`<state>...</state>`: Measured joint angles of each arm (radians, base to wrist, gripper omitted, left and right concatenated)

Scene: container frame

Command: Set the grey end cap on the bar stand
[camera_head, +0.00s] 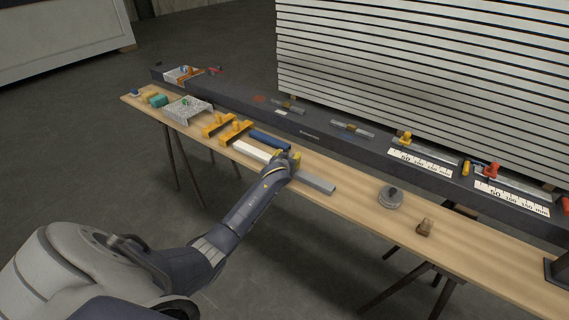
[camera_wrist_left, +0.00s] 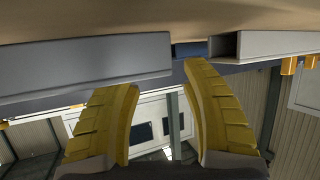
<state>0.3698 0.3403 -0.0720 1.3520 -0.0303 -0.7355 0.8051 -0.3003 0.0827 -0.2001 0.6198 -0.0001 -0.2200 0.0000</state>
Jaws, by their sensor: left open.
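A grey block (camera_head: 318,184), which may be the grey end cap, lies on the wooden bench just right of my left gripper (camera_head: 287,156). In the left wrist view the grey block (camera_wrist_left: 85,66) runs in from the left toward the yellow fingers of my left gripper (camera_wrist_left: 160,76). These are spread, with nothing seen held. A white hollow bar (camera_head: 252,150) lies on the other side; its open end shows in the wrist view (camera_wrist_left: 225,45). Two yellow brackets (camera_head: 236,132), possibly the bar stand, are at its far end. My right gripper is out of view.
A blue bar (camera_head: 269,141) lies behind the white bar. A perforated metal tray (camera_head: 188,110) is farther left. A long dark beam (camera_head: 320,134) runs along the back.

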